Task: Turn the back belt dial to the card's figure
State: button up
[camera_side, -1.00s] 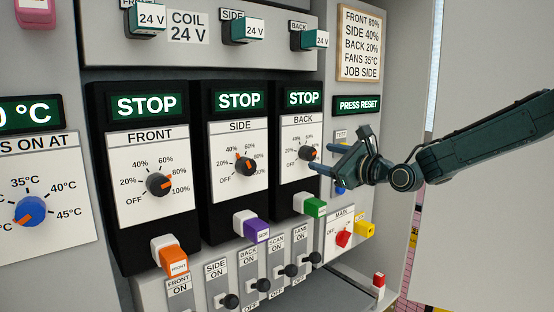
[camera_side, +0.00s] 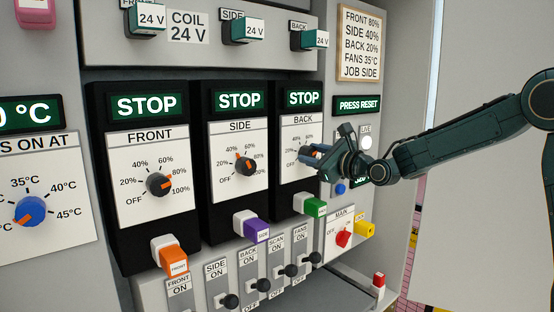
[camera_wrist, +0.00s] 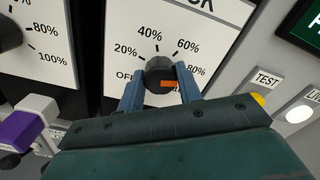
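The back belt dial (camera_wrist: 155,66) is a black knob with an orange pointer on the panel marked BACK. The card (camera_side: 361,43) reads BACK 20%, SIDE 40%, FRONT 80%. The display above the back dial (camera_side: 304,98) reads STOP.
The side dial (camera_side: 245,165) and front dial (camera_side: 159,185) are to the left. A green plug (camera_side: 316,207) sits below the back panel. The TEST button (camera_wrist: 264,78), a lit white lamp (camera_wrist: 299,114) and a blue button (camera_side: 340,188) are close on the right.

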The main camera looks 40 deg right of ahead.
jog(key=shift+c, duration=1.1)
